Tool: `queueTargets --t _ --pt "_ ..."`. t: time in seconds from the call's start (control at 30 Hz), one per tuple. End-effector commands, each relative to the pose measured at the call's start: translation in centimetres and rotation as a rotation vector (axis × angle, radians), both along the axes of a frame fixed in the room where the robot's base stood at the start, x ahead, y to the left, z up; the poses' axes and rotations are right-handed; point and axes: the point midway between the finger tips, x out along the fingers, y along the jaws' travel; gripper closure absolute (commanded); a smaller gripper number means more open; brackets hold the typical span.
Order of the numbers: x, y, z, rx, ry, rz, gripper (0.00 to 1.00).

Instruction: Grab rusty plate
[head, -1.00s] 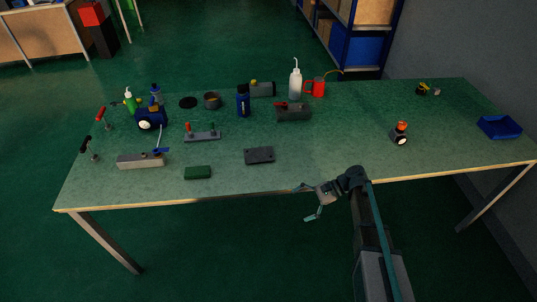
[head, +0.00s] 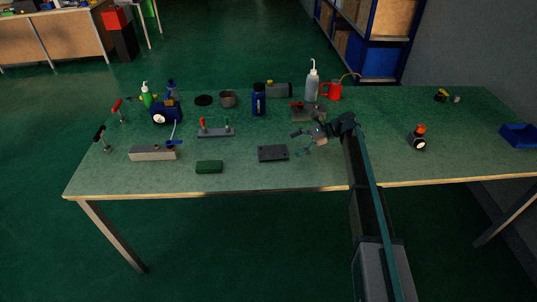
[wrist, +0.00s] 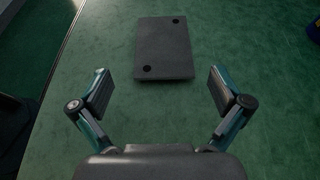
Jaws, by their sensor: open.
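A dark grey flat plate (head: 272,153) with small holes lies on the green bench near its front edge; no rust colour is clear on it. In the wrist view the plate (wrist: 164,48) lies flat ahead of my gripper, between the lines of the two fingers but beyond their tips. My gripper (head: 300,142) is open and empty, just right of the plate in the head view. The wrist view shows its two fingers (wrist: 160,92) spread wide on either side. The plate is fully visible in the wrist view, and nothing touches it.
A green block (head: 209,167) lies left of the plate. A bar with red and green handles (head: 216,132) and a blue bottle (head: 259,100) stand behind. A grey device with a red part (head: 309,114) sits behind my gripper. The bench right of my arm is mostly clear.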

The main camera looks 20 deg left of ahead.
Motion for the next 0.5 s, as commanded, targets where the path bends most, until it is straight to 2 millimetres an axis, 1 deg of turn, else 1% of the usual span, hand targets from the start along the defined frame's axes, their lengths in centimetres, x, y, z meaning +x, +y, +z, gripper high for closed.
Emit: queueTargets --t 0.03,0.1,0.37,0.5 --pt "-0.5 0.7 -0.2 -0.001 0.001 0.003 0.0" --pt "-0.9 1.6 -0.6 0.0 0.0 0.002 0.0" --pt "-1.5 3.0 -1.3 0.0 0.0 0.002 0.0" --pt "-2.0 4.4 -1.8 0.0 0.0 0.003 0.0"
